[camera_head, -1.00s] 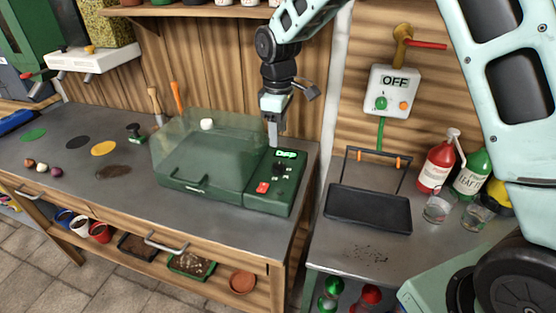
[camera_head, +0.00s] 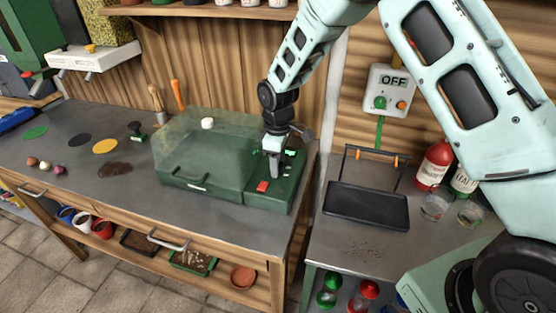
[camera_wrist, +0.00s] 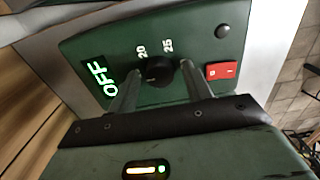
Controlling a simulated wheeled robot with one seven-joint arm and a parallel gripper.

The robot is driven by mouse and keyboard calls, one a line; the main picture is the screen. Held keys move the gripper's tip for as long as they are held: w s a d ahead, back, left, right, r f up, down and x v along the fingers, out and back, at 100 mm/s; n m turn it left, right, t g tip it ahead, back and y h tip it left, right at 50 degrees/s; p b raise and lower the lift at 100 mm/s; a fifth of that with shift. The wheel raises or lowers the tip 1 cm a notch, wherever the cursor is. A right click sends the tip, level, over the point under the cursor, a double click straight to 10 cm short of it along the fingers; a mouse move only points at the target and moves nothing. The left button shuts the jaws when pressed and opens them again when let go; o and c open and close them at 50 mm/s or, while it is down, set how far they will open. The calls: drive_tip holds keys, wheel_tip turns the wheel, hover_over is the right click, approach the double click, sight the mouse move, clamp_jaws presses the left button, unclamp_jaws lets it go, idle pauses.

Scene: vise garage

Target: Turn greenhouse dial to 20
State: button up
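The greenhouse (camera_head: 215,150) is a green box with a clear lid on the workbench. Its control panel is at its right end. In the wrist view the black dial (camera_wrist: 155,76) sits below the marks 20 and 25 (camera_wrist: 155,48). The green display (camera_wrist: 103,80) reads OFF. My gripper (camera_head: 275,172) is over the panel and hides the dial in the head view. In the wrist view my gripper (camera_wrist: 157,70) is open, with one finger on each side of the dial. I cannot tell whether either finger touches it.
A red switch (camera_wrist: 223,72) is just right of the dial on the panel. A black tray (camera_head: 365,205) and bottles (camera_head: 434,166) stand on the right-hand table. A wall box (camera_head: 392,90) also reads OFF. The bench in front of the greenhouse is clear.

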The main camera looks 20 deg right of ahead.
drive_tip(key=c, duration=0.7)
drive_tip(key=shift+c, duration=0.2)
drive_tip(key=m+b, duration=0.1)
drive_tip(key=m, duration=0.4)
drive_tip(key=shift+m, duration=0.4)
drive_tip(key=m, duration=0.6)
drive_tip(key=o, duration=1)
